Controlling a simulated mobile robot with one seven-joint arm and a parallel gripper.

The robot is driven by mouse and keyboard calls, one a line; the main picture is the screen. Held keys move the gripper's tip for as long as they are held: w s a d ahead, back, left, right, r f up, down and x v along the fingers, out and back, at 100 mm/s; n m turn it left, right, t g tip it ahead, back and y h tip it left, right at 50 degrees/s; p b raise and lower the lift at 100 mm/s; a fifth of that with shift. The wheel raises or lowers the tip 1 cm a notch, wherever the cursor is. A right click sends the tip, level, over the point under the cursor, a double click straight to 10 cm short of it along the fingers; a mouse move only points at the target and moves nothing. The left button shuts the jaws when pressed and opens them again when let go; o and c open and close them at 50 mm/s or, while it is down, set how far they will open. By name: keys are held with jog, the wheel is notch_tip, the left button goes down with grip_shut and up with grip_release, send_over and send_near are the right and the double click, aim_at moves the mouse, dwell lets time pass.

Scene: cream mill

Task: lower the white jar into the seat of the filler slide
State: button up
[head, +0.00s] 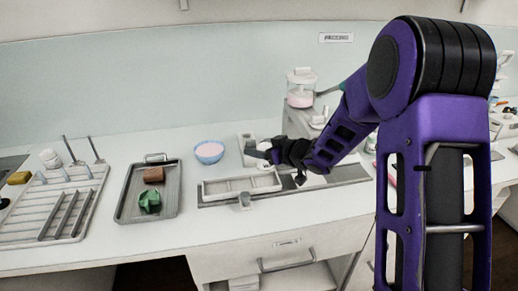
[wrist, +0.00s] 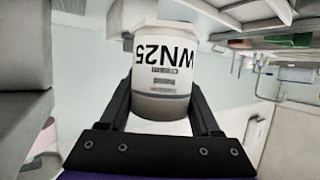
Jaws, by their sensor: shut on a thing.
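The white jar (wrist: 165,65) fills the middle of the wrist view; its printed label reads upside down there. My gripper (wrist: 162,104) is shut on it, with a dark finger on each side. The jar is mostly hidden there by the gripper. A grey rail (head: 340,176) runs along the bench under my arm. The seat of the filler slide is not clearly visible in either view, so I cannot tell the jar's height above it.
A long pale tray with compartments (head: 228,196) lies just in front of my gripper. A blue bowl (head: 209,152) of pink stuff stands to its left. Further left are a grey tray (head: 128,213) with brown and green blocks and a white rack (head: 30,220). The front bench strip is clear.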

jog(key=shift+f, duration=0.95)
jog(key=shift+f+b, duration=0.85)
jog(key=shift+f, duration=0.05)
jog(key=shift+s+f, duration=0.1)
jog(key=shift+f, duration=0.4)
jog(key=shift+d+f+b, duration=0.1)
jog(key=shift+f+b, duration=0.25)
jog(key=shift+b, duration=0.1)
jog(key=shift+f, duration=0.35)
dwell(0.6)
jog(key=o, duration=1.4)
